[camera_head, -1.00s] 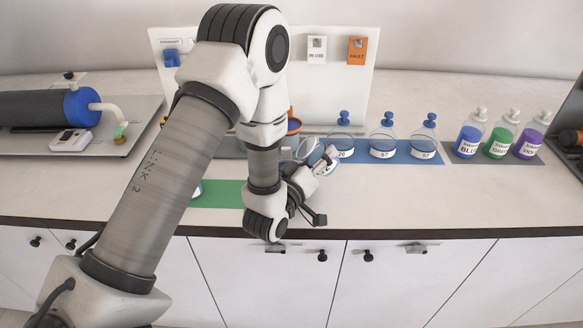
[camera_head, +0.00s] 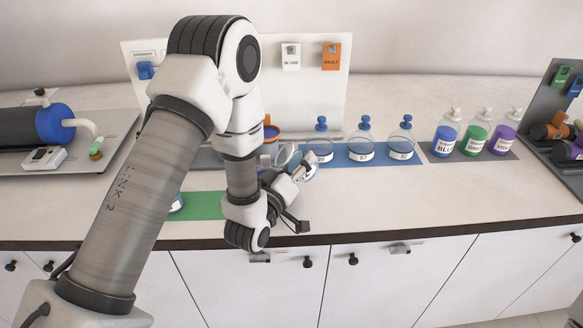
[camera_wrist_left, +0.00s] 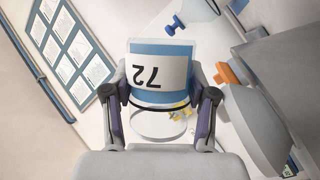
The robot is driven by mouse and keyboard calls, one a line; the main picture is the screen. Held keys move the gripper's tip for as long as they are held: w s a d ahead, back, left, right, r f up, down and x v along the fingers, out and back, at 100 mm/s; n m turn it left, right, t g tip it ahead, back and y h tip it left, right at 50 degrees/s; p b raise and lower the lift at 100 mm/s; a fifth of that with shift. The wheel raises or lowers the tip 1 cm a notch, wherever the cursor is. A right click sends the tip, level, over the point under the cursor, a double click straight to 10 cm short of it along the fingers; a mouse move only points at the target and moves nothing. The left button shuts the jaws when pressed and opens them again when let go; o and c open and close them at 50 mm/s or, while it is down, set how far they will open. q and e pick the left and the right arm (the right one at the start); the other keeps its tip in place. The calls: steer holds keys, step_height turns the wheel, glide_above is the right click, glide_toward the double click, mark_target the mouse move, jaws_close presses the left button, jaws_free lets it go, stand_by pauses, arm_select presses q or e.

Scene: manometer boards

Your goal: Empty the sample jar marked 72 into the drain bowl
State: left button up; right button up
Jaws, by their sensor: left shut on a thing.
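My left gripper (camera_head: 297,174) is shut on the sample jar marked 72 (camera_wrist_left: 160,72), a clear jar with blue showing and a white label. In the left wrist view the number reads upside down, and the jar sits between both fingers. In the head view the jar (camera_head: 308,166) is small, tilted and partly hidden by the gripper, above the bench just left of the standing jars. My right gripper is not in view.
Several blue-stoppered jars, including one marked 57 (camera_head: 361,151), stand on a blue mat (camera_head: 408,161). Blue, green and purple bottles (camera_head: 474,135) stand further right. A green mat (camera_head: 205,205) lies left of my gripper. The front bench right of my gripper is clear.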

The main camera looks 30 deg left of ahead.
arm_select(q)
steer(key=shift+a+r+n+t+y+b, duration=0.15)
steer(key=shift+n+t+b, duration=0.3)
steer(key=shift+n+b, duration=0.6)
steer(key=shift+r+n+t+y+b, duration=0.2)
steer(key=shift+n+t+b, duration=0.3)
steer(key=shift+b, duration=1.05)
stand_by(5.4)
